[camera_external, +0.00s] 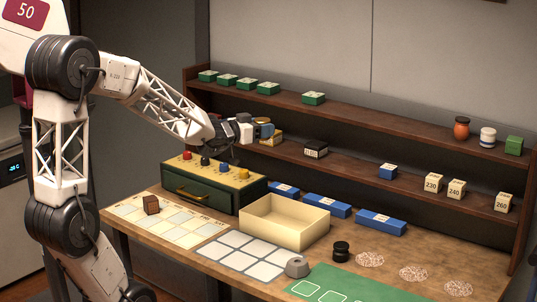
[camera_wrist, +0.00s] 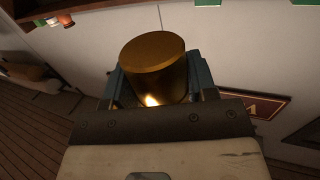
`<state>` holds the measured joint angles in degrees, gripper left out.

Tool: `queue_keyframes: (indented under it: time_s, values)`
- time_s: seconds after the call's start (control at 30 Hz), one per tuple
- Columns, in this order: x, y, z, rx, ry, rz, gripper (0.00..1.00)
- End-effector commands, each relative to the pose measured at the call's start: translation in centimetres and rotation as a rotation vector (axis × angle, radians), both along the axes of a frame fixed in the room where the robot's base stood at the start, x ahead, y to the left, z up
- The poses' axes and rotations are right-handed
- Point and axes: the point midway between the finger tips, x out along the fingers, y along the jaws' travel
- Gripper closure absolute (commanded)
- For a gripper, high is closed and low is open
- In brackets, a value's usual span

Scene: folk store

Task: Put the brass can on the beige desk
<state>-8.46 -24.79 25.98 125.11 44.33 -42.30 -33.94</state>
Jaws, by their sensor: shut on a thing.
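The brass can (camera_wrist: 155,68) is a short gold cylinder, held upright in the wrist view between the two fingers of my gripper (camera_wrist: 158,85). My gripper (camera_external: 262,130) is shut on it, in the air in front of the shelves and above the back of the green drawer box in the external view. Only a small gold part of the can (camera_external: 265,121) shows there, partly hidden by the fingers. The beige desk (camera_external: 405,250) is the tan tabletop below; the can is well clear of it.
A green drawer box (camera_external: 208,196) with coloured knobs stands at the left. A cream tray (camera_external: 285,238), a black jar (camera_external: 341,251) and several blue boxes (camera_external: 380,222) stand on the desk. Shelves (camera_external: 335,158) hold small boxes behind. Bare desktop shows right of the tray.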

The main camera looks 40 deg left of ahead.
Motion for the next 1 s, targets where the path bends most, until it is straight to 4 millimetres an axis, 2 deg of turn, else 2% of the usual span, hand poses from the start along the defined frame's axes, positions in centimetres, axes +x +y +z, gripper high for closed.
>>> queue_keyframes:
  time_s: [0.1,0.5,1.0]
  values:
    - [-1.4,2.0,0.1,0.000,-0.001,0.017,0.75]
    - [-6.2,7.3,-0.1,0.000,0.000,0.061,0.75]
    - [-12.6,12.2,-0.8,0.001,-0.001,0.115,0.75]
